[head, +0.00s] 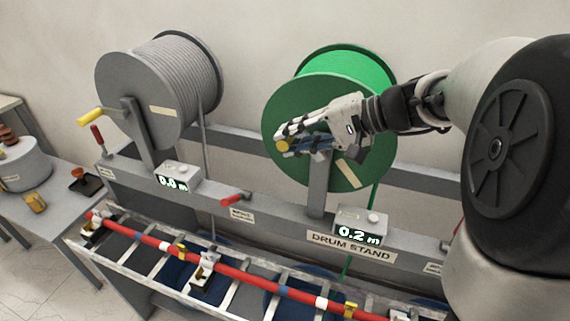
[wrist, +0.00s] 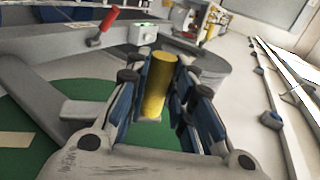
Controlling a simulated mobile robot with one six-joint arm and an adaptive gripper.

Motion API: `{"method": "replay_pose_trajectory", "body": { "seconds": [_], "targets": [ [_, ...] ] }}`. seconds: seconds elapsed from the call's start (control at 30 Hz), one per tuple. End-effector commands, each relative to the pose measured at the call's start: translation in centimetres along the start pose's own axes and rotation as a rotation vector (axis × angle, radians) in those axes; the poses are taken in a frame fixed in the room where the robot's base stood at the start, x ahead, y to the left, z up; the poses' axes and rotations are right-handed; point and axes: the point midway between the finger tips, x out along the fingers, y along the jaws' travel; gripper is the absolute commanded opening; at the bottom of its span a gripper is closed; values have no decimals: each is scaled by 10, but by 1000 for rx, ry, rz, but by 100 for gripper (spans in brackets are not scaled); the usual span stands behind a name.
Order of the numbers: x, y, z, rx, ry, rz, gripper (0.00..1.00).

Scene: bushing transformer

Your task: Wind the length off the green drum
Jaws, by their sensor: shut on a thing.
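The green drum (head: 345,168) stands on the right half of the drum stand (head: 300,228), with green line hanging down behind the stand. Its counter (head: 361,227) reads 0.2 m. My gripper (head: 282,146) is in front of the drum's flange. Its fingers are shut around a yellow crank handle, whose yellow end shows at the fingertips in the head view. In the wrist view the yellow handle (wrist: 157,88) sits between the two blue-padded fingers (wrist: 165,105), with the green flange below and to the left. The crank's arm is mostly hidden by my gripper.
A grey drum (head: 155,90) with its own yellow crank handle (head: 90,115) stands at the left; its counter (head: 178,180) reads 0.0 m. Red levers (head: 236,199) stick out from the stand. A ladder-like tray with a red cable (head: 265,282) runs along the front.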

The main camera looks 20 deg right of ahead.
Motion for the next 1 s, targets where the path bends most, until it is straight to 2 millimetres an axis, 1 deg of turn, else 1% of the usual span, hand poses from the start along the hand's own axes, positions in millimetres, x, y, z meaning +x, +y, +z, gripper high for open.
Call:
{"method": "replay_pose_trajectory", "body": {
  "seconds": [0.03, 0.3, 0.63, 1.0],
  "targets": [
    [-2, 7, -1, 1, 6, -46, 0],
    [-24, 7, -1, 2, 2, -280, 0],
    [-40, 11, 0, 0, 0, -263, 0],
    [-43, 17, 0, 6, -1, -257, 0]
  ]
}}
